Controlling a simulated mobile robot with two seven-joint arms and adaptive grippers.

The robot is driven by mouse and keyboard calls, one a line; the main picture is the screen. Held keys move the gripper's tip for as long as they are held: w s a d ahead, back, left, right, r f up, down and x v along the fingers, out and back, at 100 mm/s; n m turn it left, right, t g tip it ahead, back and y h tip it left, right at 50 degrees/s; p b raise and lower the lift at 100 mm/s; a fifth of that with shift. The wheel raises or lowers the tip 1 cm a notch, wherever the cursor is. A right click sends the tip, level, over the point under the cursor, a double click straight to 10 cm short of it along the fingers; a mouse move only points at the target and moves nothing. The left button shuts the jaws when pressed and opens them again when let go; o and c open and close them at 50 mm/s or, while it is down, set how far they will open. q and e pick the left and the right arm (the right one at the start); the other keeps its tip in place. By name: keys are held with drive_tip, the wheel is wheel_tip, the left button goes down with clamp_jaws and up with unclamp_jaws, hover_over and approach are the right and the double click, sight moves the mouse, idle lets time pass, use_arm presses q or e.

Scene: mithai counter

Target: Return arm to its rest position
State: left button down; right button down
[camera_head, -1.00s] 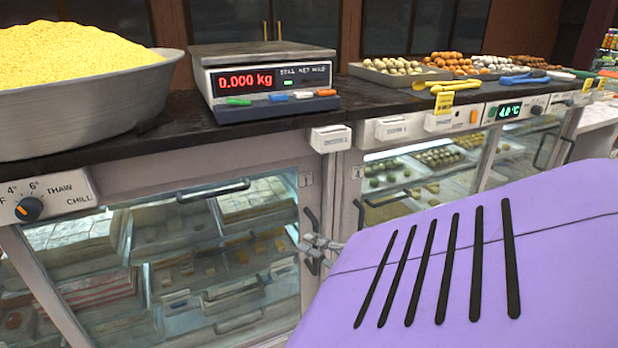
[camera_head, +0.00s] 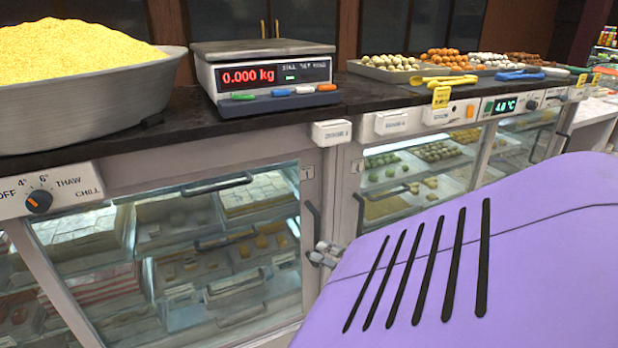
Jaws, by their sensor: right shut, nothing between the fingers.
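My right gripper (camera_head: 322,255) shows small and grey at the left edge of my purple body part with black slots. It is shut and empty. It appears in front of the lower end of a dark vertical door handle (camera_head: 313,222) on the counter's glass front. I cannot tell whether it touches the handle. Most of my right arm is hidden behind the purple part. My left gripper is not in view.
The dark counter top (camera_head: 180,122) holds a metal basin (camera_head: 90,112) of yellow grains, a scale (camera_head: 265,75) reading 0.000 kg and trays of sweets (camera_head: 398,70). Yellow tongs (camera_head: 445,80) and blue tongs (camera_head: 520,75) lie at the right. Below are glass-fronted cabinets (camera_head: 200,255).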

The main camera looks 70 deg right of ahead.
drive_tip(key=shift+s+a+r, duration=0.1)
drive_tip(key=shift+s+a, duration=0.1)
drive_tip(key=shift+s, duration=0.55)
drive_tip(key=shift+s+a+r, duration=0.1)
drive_tip(key=shift+s+a, duration=0.1)
drive_tip(key=shift+s, duration=0.5)
drive_tip(key=shift+f, duration=0.1)
